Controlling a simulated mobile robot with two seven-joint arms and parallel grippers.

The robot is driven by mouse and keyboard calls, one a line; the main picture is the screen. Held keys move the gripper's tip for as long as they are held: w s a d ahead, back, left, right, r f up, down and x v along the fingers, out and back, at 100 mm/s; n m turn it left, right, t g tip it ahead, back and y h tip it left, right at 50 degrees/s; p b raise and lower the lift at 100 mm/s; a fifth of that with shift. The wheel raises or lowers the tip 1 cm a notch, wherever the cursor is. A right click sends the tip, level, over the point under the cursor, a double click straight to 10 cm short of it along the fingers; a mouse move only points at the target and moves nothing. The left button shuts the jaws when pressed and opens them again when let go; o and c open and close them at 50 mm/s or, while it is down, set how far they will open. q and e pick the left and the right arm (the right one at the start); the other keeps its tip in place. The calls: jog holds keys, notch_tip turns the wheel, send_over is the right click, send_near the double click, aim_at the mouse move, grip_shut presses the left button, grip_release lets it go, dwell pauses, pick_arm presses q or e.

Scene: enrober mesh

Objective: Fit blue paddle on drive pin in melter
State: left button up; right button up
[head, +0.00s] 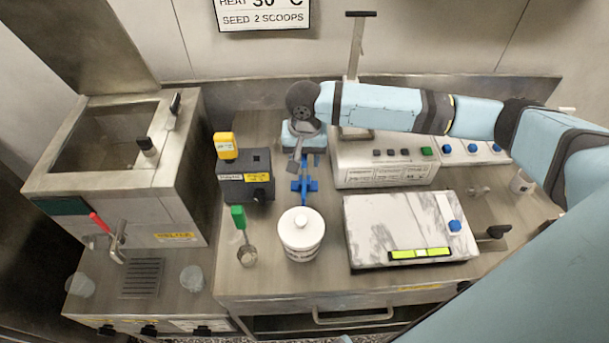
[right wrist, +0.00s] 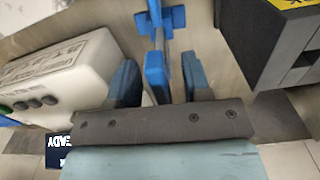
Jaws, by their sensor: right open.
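The blue paddle (head: 305,186) stands at the back of the counter, right of the black box. It also shows in the right wrist view (right wrist: 155,68), its shaft between my two fingers with visible gaps on both sides. My right gripper (head: 303,150) reaches down over the paddle's upper end; in the right wrist view the gripper (right wrist: 160,82) is open around the shaft. The melter (head: 180,215) is the steel unit at the left with an open tank (head: 105,137). I cannot make out the drive pin inside. My left gripper is not in view.
A black box (head: 262,190) with a yellow block stands left of the paddle.

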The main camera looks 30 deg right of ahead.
jog(key=shift+c, duration=0.4)
grip_shut()
jog(key=shift+r, duration=0.15)
